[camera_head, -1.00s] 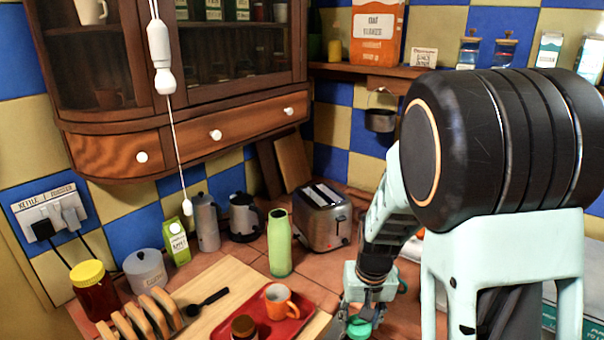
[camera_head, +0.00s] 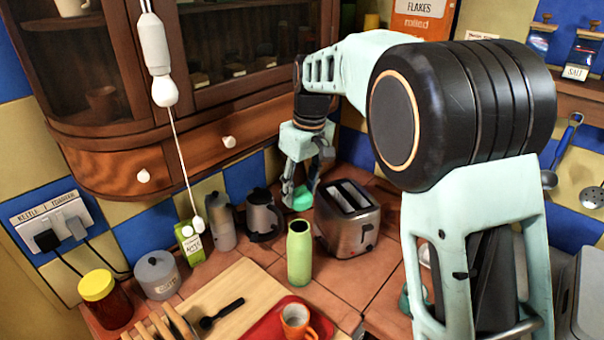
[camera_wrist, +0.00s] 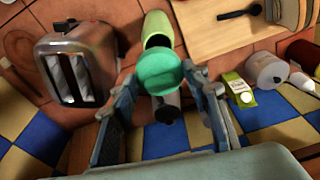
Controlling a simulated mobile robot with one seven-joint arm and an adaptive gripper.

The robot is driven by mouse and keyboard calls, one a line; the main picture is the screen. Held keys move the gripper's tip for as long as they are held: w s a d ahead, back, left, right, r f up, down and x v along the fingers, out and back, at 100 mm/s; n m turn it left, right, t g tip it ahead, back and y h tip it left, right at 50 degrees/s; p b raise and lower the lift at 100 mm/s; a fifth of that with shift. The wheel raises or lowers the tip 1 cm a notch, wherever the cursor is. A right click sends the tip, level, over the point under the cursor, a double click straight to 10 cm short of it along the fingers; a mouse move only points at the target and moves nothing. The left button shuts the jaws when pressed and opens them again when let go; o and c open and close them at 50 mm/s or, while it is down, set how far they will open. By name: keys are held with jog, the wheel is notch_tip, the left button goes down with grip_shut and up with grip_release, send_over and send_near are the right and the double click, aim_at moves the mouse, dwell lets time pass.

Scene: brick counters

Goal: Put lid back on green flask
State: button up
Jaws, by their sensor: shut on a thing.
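The green flask (camera_head: 299,253) stands upright and open on the tiled counter, left of the toaster. Its dark mouth faces up. My gripper (camera_head: 301,196) is shut on the teal-green lid (camera_head: 303,201) and holds it in the air above and behind the flask. In the wrist view the lid (camera_wrist: 160,72) sits between the two fingers of my gripper (camera_wrist: 163,90). The flask (camera_wrist: 157,29) shows just beyond it there, apart from it, its lower end at the top of the picture.
The toaster (camera_head: 347,218) stands close right of the flask. A kettle (camera_head: 263,215), a moka pot (camera_head: 221,224) and a carton (camera_head: 189,244) stand left. A lamp pull cord (camera_head: 178,150) hangs left.

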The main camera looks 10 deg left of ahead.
aim_at(299, 210)
jog(key=shift+a, duration=0.2)
notch_tip(299, 210, down, 4)
jog(key=b, duration=0.4)
jog(key=shift+s+f, duration=0.1)
jog(key=shift+f, duration=0.15)
jog(key=shift+f+b, duration=0.45)
jog(key=shift+f, duration=0.35)
jog(key=shift+d+f+p, duration=0.1)
jog(key=shift+f+p, duration=0.05)
jog(key=shift+p, duration=0.15)
dwell(1.5)
jog(key=o, duration=1.6)
